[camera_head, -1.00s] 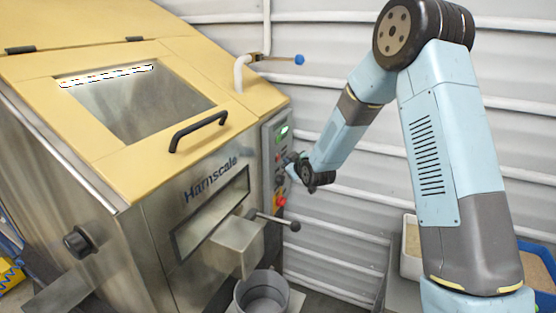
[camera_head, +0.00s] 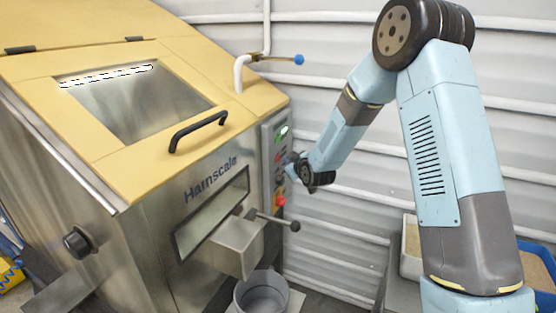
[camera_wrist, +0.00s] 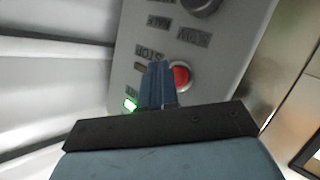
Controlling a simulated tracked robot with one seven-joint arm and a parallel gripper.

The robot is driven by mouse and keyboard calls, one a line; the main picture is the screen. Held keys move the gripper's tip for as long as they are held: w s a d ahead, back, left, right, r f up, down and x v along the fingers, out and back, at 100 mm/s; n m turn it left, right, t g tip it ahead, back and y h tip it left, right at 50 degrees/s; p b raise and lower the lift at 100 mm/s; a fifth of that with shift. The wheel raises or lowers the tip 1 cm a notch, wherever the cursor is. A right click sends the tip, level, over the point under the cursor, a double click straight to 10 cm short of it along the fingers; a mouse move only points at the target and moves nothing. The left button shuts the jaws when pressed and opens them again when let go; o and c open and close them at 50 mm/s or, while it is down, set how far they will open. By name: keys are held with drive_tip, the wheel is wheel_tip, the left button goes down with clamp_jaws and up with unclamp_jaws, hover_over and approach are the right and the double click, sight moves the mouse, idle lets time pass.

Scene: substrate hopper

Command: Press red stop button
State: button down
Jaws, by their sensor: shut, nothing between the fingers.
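The red stop button (camera_wrist: 181,77) is round and sits on the grey control panel (camera_wrist: 227,60) in the wrist view, beside an upside-down STOP label. My gripper (camera_wrist: 158,68) is shut and empty. Its blue fingertips overlap the left edge of the button in the wrist view; I cannot tell whether they touch it. In the head view my gripper (camera_head: 293,164) is in front of the control panel (camera_head: 267,155) on the hopper's right side, and its tips are hard to make out.
A green light (camera_wrist: 129,104) glows left of the fingers. A dark knob (camera_wrist: 202,4) is at the top of the wrist view. In the head view a red button-like part (camera_head: 281,202) is low on the panel, above a lever with a ball end (camera_head: 295,226). A white wall stands behind.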

drive_tip(key=shift+a, duration=0.1)
idle(0.6)
drive_tip(key=shift+a, duration=0.3)
drive_tip(key=shift+w+a+r, duration=0.1)
drive_tip(key=shift+w+a, duration=0.05)
drive_tip(key=shift+a, duration=0.25)
idle(0.8)
drive_tip(key=shift+d, duration=0.15)
drive_tip(key=shift+s+d, duration=0.3)
drive_tip(key=shift+d, duration=0.35)
drive_tip(key=d, duration=0.1)
drive_tip(key=s+d, duration=0.1)
drive_tip(key=d, duration=0.2)
drive_tip(key=shift+s+d, duration=0.35)
idle(0.4)
idle(0.4)
